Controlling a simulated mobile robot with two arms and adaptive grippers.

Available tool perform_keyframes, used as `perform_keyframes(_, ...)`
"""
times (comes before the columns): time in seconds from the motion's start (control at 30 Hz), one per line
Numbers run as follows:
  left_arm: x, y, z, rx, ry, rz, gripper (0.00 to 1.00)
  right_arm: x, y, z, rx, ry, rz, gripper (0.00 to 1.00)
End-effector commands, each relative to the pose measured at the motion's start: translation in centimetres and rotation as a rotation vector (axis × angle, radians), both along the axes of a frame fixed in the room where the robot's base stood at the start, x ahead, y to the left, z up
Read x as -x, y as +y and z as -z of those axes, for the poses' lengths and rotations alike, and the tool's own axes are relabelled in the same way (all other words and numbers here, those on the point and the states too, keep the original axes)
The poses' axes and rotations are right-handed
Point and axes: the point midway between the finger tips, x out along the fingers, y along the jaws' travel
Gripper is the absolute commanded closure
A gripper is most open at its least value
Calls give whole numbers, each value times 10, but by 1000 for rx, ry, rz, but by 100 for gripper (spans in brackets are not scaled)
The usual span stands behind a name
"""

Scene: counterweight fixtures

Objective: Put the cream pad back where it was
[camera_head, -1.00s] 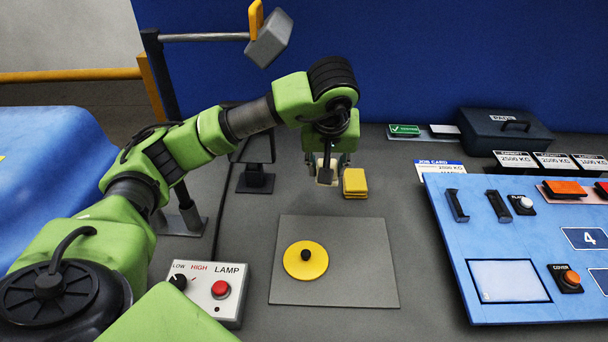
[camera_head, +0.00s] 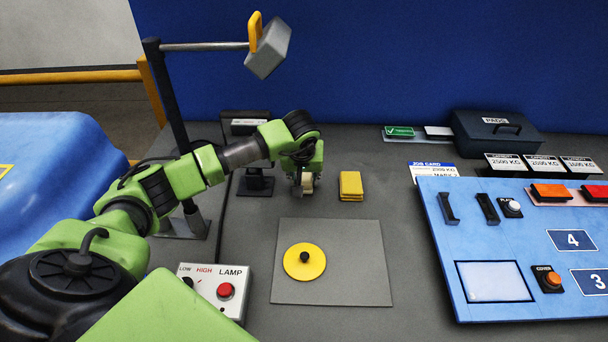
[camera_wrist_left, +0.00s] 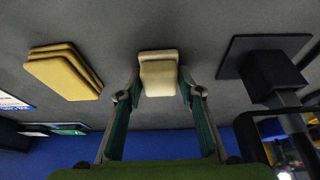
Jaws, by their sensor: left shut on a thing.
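The cream pad (camera_wrist_left: 158,80) is between the fingertips of my left gripper (camera_wrist_left: 158,92) in the left wrist view. The gripper is shut on it. A second cream layer shows right at its far edge; I cannot tell whether it is another pad underneath or the same one. In the head view, the left gripper (camera_head: 304,190) points down over the grey bench, with a little of the cream pad (camera_head: 308,183) showing. It is left of the yellow pad stack (camera_head: 351,186). Whether the pad touches the bench is unclear. My right gripper is not in view.
A grey mat (camera_head: 350,265) with a yellow disc (camera_head: 305,262) lies in front. The blue control panel (camera_head: 510,240) is at right and the lamp box (camera_head: 222,292) at front left.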

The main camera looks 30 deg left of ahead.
Motion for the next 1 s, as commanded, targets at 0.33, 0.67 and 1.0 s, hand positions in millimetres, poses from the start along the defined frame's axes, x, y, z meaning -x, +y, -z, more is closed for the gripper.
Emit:
perform_keyframes(0.33,0,0,5,-1,0,0,86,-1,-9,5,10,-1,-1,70)
perform_keyframes(0.67,0,0,3,-1,0,0,49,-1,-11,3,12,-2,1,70)
perform_keyframes(1.0,8,-4,-23,-3,-5,2,49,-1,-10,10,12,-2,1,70)
